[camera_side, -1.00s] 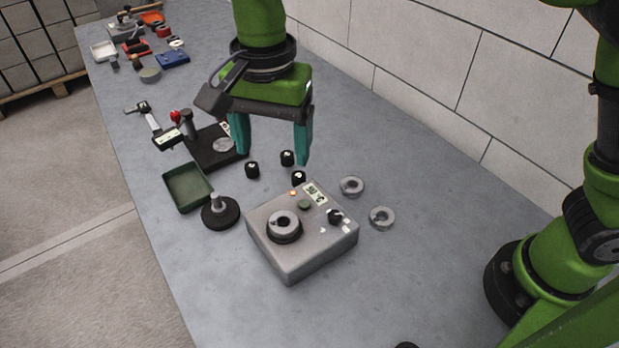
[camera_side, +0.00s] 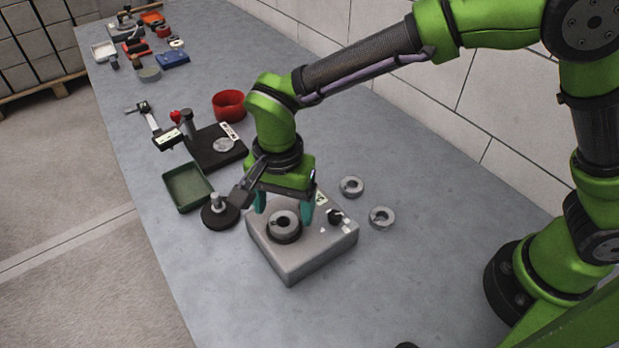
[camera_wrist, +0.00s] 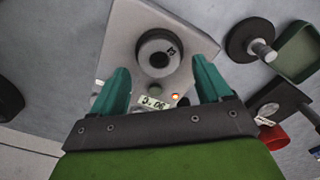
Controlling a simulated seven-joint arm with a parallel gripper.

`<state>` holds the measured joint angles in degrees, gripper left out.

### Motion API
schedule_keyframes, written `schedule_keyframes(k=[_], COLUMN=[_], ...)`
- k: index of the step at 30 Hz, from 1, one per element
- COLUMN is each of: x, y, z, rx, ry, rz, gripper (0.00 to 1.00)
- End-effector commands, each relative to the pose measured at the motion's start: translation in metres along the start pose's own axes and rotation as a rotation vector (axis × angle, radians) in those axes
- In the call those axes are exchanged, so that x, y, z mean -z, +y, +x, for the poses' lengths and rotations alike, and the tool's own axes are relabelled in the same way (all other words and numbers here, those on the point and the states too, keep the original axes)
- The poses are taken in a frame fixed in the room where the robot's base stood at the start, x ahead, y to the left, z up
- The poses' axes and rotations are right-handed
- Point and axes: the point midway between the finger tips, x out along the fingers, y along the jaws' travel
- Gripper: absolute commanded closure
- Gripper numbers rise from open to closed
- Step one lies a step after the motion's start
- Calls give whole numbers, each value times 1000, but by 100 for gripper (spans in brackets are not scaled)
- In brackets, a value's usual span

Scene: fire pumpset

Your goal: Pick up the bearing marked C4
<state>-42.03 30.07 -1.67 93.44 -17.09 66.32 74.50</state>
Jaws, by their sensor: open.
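A grey ring-shaped bearing (camera_side: 283,221) sits on the dark round seat on top of the grey heater box (camera_side: 300,258). In the wrist view the bearing (camera_wrist: 158,42) carries a small dark mark that I cannot read surely. Two more grey bearings lie flat on the table right of the box, one farther back (camera_side: 351,186) and one nearer (camera_side: 381,217); their marks are too small to read. My gripper (camera_side: 283,209) is open and points down over the back part of the box. Its teal fingers are spread behind and above the seated bearing, with nothing between them.
A black round stand with a metal post (camera_side: 220,211) is just left of the box. A green tray (camera_side: 187,186), a black gauge stand (camera_side: 214,151) and a red bowl (camera_side: 229,106) are farther back. The table front right is clear.

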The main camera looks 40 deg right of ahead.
Motion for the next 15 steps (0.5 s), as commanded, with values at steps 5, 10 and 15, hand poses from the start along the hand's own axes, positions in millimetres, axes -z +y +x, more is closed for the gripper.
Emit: schedule_keyframes(k=[5, 10, 15], x=[1, 1, 1], y=[0, 0, 0], z=[21, 24, 24], rx=[-1, 0, 0], ry=[1, 0, 0], rz=[0, 0, 0], gripper=[22, 22, 33])
